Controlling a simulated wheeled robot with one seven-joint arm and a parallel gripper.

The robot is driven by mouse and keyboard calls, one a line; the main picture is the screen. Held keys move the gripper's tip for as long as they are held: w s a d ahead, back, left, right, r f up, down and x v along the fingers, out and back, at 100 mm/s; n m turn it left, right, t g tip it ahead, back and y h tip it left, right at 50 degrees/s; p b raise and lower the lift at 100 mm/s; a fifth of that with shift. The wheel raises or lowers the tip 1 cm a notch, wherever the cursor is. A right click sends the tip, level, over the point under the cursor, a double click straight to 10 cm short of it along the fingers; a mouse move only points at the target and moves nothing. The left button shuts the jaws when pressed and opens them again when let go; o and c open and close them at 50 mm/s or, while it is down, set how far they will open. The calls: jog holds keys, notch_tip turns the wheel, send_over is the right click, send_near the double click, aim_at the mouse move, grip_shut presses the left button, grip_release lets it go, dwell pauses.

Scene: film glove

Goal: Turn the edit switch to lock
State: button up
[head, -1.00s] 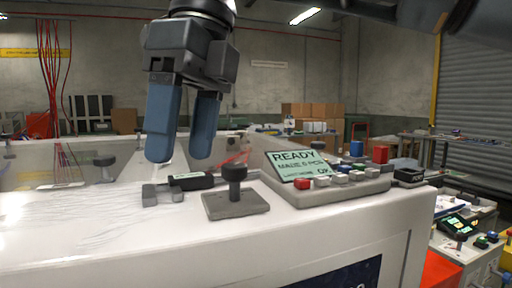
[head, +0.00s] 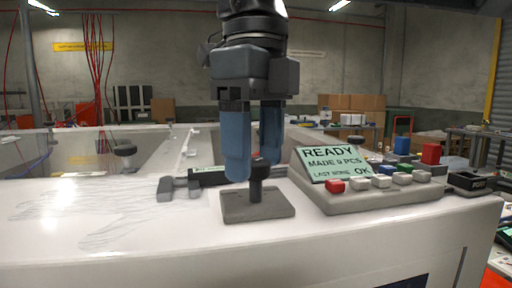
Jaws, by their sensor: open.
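The control panel (head: 385,201) is a grey sloped box with a green screen (head: 332,163) reading "READY, MADE 9 PCS, LAST NONE OK". Coloured buttons sit on it. I see no readable label for the edit switch, so I cannot tell which part it is. A small black box (head: 470,182) stands at the panel's right end. My gripper (head: 254,170) points down with two blue fingers apart. It is at a dark round knob (head: 257,171) on a square grey plate (head: 262,208). The knob's top shows between the fingers; I cannot tell whether they touch it.
Another dark knob (head: 124,149) stands farther back left. The front left of the top is clear.

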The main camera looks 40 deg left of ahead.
jog(key=shift+c, duration=0.2)
jog(key=c, duration=1)
jog(key=shift+n+p, duration=0.4)
jog(key=n+p, duration=0.2)
jog(key=shift+r+n+p, duration=0.15)
jog(key=shift+n+p, duration=0.15)
jog(key=shift+n, duration=0.1)
jog(key=n+p, duration=0.3)
jog(key=n, duration=0.2)
jog(key=n+p, duration=0.1)
jog(key=n, duration=0.3)
jog(key=shift+n, duration=0.4)
jog(key=shift+n+p, duration=0.8)
jog(key=shift+n, duration=1.5)
